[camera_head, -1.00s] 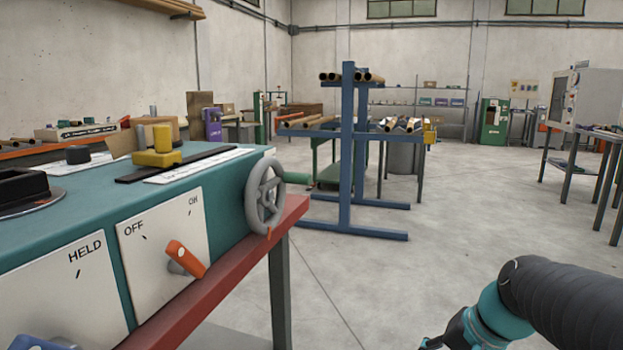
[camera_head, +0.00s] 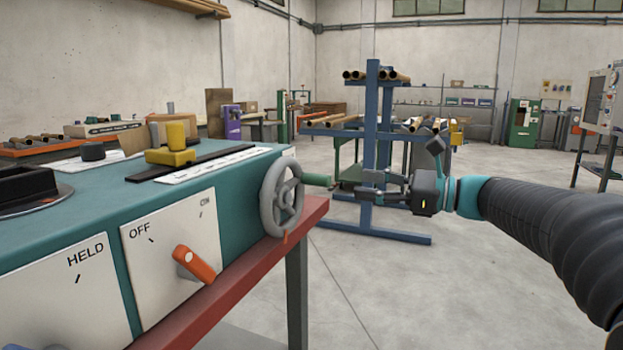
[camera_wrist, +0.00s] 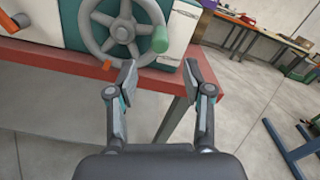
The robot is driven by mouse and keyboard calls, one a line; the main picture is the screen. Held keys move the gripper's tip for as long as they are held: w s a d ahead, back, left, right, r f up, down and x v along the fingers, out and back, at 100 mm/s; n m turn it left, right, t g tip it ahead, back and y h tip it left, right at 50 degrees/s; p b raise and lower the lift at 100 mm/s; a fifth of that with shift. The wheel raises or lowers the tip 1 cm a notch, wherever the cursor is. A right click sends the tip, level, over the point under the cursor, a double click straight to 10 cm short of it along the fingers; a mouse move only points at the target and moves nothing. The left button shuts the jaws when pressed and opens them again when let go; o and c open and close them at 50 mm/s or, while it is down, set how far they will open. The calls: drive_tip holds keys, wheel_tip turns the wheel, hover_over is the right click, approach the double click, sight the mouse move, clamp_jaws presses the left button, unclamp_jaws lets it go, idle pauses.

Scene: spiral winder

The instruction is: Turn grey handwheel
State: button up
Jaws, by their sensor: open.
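The grey handwheel (camera_head: 282,199) is on the right end of the teal machine (camera_head: 235,175). It has a green handle (camera_head: 317,180) on its rim, pointing away from the machine. In the wrist view the handwheel (camera_wrist: 122,30) is at the top, with the green handle (camera_wrist: 160,40) on its right side. My gripper (camera_head: 366,187) is to the right of the wheel, its fingers pointing at it. In the wrist view my gripper (camera_wrist: 160,75) is open and empty, its fingertips just below the wheel and handle, apart from them as far as I can tell.
A red bench edge (camera_head: 235,270) runs under the machine. An orange lever (camera_head: 194,264) sits on the OFF/ON panel (camera_head: 172,250). An orange pointer (camera_wrist: 107,65) is below the wheel. A blue rack (camera_head: 371,120) stands behind my gripper. The floor (camera_head: 400,300) in front is clear.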

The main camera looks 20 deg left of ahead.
sight(304, 178)
drive_tip(key=a, duration=0.8)
drive_tip(key=w+a, duration=0.1)
drive_tip(key=a, duration=0.4)
clamp_jaws()
